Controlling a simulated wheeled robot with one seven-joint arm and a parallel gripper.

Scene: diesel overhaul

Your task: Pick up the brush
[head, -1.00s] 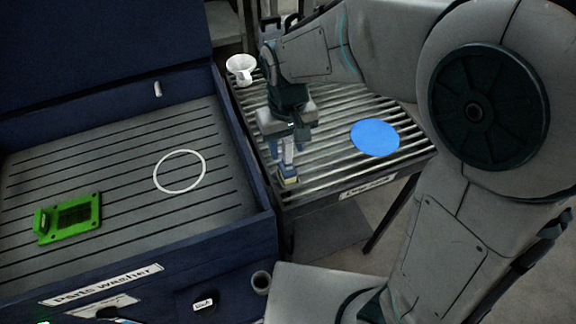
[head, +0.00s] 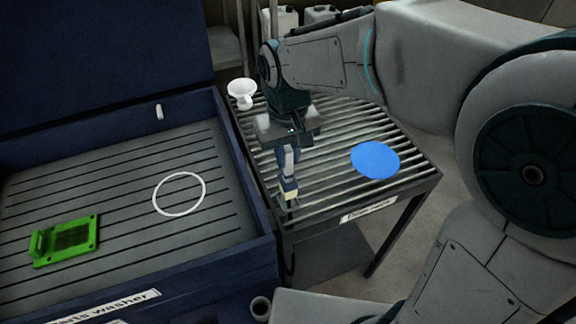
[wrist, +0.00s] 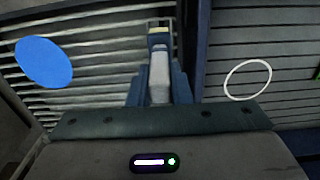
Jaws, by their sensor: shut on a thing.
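The brush (head: 290,188) has a pale grey handle and a yellowish head, and it hangs head down over the left part of the slatted rack. In the wrist view the brush (wrist: 159,72) points away from me between two blue fingers. My gripper (head: 289,160) is shut on the brush's handle; the fingers partly hide it. The brush head appears just above the slats, but the exact gap is hard to tell.
The slatted rack (head: 345,205) bears a blue disc (head: 375,160) at right and a white funnel (head: 241,92) at the far left. The parts washer (head: 130,295) stands at left, with a white ring (head: 157,204) and a green plate (head: 66,240) in its basin.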

